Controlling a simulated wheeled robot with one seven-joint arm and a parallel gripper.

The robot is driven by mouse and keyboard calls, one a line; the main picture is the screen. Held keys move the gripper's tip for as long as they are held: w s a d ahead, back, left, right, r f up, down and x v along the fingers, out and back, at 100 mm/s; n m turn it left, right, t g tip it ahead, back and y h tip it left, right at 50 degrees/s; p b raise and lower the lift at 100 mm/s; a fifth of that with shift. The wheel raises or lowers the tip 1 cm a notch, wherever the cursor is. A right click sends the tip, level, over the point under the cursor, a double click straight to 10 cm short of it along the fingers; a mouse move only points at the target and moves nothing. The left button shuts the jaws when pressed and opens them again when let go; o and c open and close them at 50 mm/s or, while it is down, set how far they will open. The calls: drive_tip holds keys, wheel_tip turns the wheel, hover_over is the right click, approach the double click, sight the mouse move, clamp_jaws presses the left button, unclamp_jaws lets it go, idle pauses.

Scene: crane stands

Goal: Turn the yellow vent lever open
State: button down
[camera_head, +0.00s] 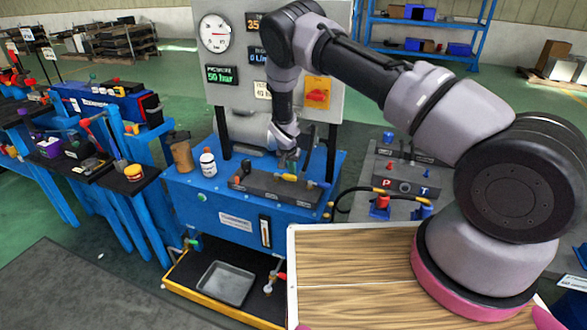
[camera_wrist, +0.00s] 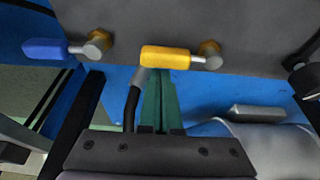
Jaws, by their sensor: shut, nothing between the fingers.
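The yellow vent lever (camera_head: 288,177) is on the dark manifold block on top of the blue power unit. In the wrist view the lever (camera_wrist: 165,57) lies sideways, its handle pointing left from a brass pivot (camera_wrist: 210,52). My gripper (camera_head: 287,165) is right at the lever, pointing down. In the wrist view its green fingers (camera_wrist: 160,82) are together and empty, tips at the lower edge of the yellow handle. I cannot tell whether they touch it.
A blue lever (camera_wrist: 45,49) on its own brass pivot sits beside the yellow one. The manifold block (camera_head: 255,186) carries both. A white bottle (camera_head: 208,163) and a brown container (camera_head: 182,156) stand to the left. The gauge panel (camera_head: 235,85) rises behind.

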drive_tip(key=shift+s+a+m, duration=0.1)
drive_tip(key=shift+s+m, duration=0.25)
drive_tip(key=shift+m, duration=0.35)
drive_tip(key=s+m, duration=0.1)
drive_tip(key=s+a+m+g+h, duration=0.1)
drive_tip(key=m, duration=0.1)
drive_tip(key=shift+m, duration=0.3)
drive_tip(key=m, duration=0.1)
drive_tip(key=s+a+m+g, duration=0.1)
drive_tip(key=m, duration=0.1)
drive_tip(key=m+h, duration=0.1)
drive_tip(key=shift+s+a+m, duration=0.25)
drive_tip(key=shift+s+m, duration=0.05)
drive_tip(key=shift+s, duration=0.1)
drive_tip(key=a+m, duration=0.1)
drive_tip(key=m+g, duration=0.1)
drive_tip(key=m, duration=0.1)
drive_tip(key=shift+s+a+m, duration=0.3)
drive_tip(key=shift+s+a, duration=0.1)
drive_tip(key=a+m, duration=0.1)
drive_tip(key=m, duration=0.1)
drive_tip(key=a+m+g, duration=0.1)
drive_tip(key=shift+s+m+g, duration=0.15)
drive_tip(key=shift+m+g, duration=0.15)
drive_tip(key=shift+m, duration=0.1)
drive_tip(key=shift+a, duration=0.4)
